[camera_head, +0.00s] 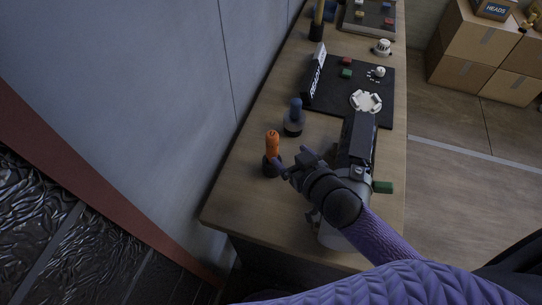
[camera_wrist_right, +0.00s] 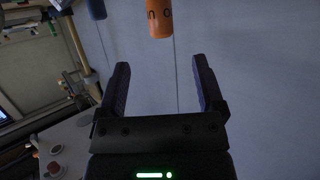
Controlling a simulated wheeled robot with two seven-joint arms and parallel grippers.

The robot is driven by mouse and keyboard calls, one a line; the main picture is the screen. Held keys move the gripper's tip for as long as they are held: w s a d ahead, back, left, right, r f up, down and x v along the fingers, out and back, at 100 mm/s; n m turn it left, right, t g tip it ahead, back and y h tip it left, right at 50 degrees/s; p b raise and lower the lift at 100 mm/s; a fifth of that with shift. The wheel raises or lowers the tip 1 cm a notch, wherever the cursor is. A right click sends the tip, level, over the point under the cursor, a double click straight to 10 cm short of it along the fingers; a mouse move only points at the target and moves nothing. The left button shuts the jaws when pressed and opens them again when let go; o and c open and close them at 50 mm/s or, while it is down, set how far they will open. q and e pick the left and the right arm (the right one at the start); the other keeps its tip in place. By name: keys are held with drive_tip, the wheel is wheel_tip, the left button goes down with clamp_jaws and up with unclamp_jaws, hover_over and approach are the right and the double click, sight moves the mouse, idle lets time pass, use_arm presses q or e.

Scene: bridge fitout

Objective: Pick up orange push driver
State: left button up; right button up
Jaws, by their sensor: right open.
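The orange push driver (camera_head: 273,146) stands upright in a dark round holder (camera_head: 271,167) near the left edge of the wooden bench. Its orange handle also shows at the top of the right wrist view (camera_wrist_right: 159,20), beyond the fingertips and between their lines. My right gripper (camera_head: 287,168) is open and empty, just right of the driver and apart from it. In the right wrist view its two dark fingers (camera_wrist_right: 160,88) stand wide apart with nothing between them. My left gripper is not in view.
A blue-handled tool (camera_head: 295,110) in a similar holder stands just behind the driver. A green block (camera_head: 383,187) sits right of my arm. A grey wall (camera_head: 170,90) runs along the bench's left side.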

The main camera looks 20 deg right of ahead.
sight(275, 147)
drive_tip(key=b+x, duration=0.1)
drive_tip(key=x, duration=0.2)
drive_tip(key=f+b+x, duration=0.1)
drive_tip(key=b+x, duration=0.1)
drive_tip(key=x, duration=0.2)
drive_tip(key=s+f+b+x, duration=0.1)
drive_tip(key=b+x, duration=0.1)
drive_tip(key=x, duration=0.2)
drive_tip(key=shift+f, duration=0.15)
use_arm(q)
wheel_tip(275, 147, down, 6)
use_arm(e)
drive_tip(key=c, duration=0.9)
drive_tip(key=shift+c, duration=1.3)
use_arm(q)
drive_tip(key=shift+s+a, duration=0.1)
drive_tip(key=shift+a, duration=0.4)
use_arm(e)
clamp_jaws()
